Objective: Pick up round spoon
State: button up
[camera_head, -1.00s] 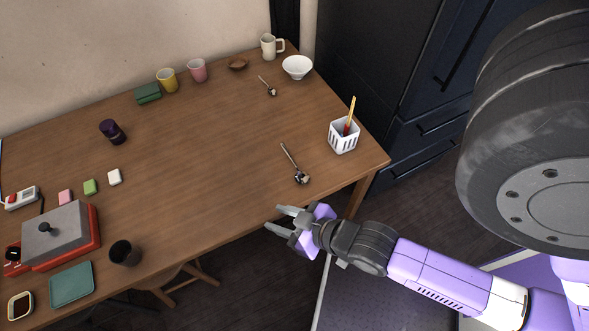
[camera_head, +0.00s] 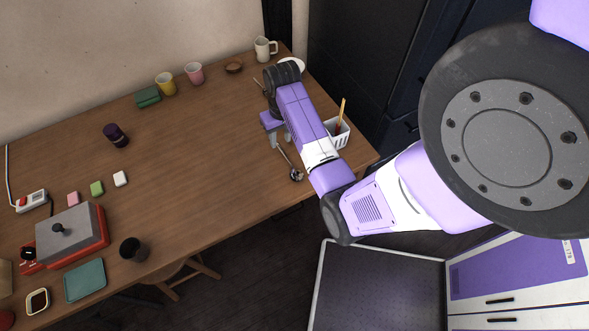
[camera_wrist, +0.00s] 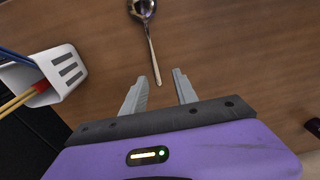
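A metal spoon with a rounded bowl (camera_head: 296,175) lies near the right front edge of the wooden table (camera_head: 205,165). Its handle points away from that edge, toward my gripper (camera_head: 281,140). In the wrist view, the spoon (camera_wrist: 142,8) has its bowl at the top edge, and its handle end lies between the open fingertips of my gripper (camera_wrist: 158,78). The fingers are open and empty; I cannot tell their exact height above the handle. A second spoon (camera_head: 257,83) lies farther back, mostly hidden behind my arm.
A white slotted holder (camera_head: 340,136) with sticks stands right of my arm; it also shows at the left in the wrist view (camera_wrist: 63,72). A white bowl (camera_head: 292,64) is partly hidden by my arm. A white mug (camera_head: 264,50) stands behind. The table's middle is clear.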

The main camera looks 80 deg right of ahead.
aim_at(283, 151)
jog(key=shift+y, duration=0.3)
jog(key=shift+s+d+f+p, duration=0.1)
jog(key=shift+d+f+p, duration=0.05)
jog(key=shift+f, duration=0.85)
jog(key=shift+w+d+f+p, duration=0.1)
jog(key=shift+d+f+p, duration=0.1)
jog(key=shift+f, duration=0.85)
jog(key=shift+s+d+f+p, duration=0.1)
jog(key=shift+d+f+p, duration=0.05)
jog(key=shift+f, duration=0.85)
jog(key=shift+f, duration=0.1)
grip_shut()
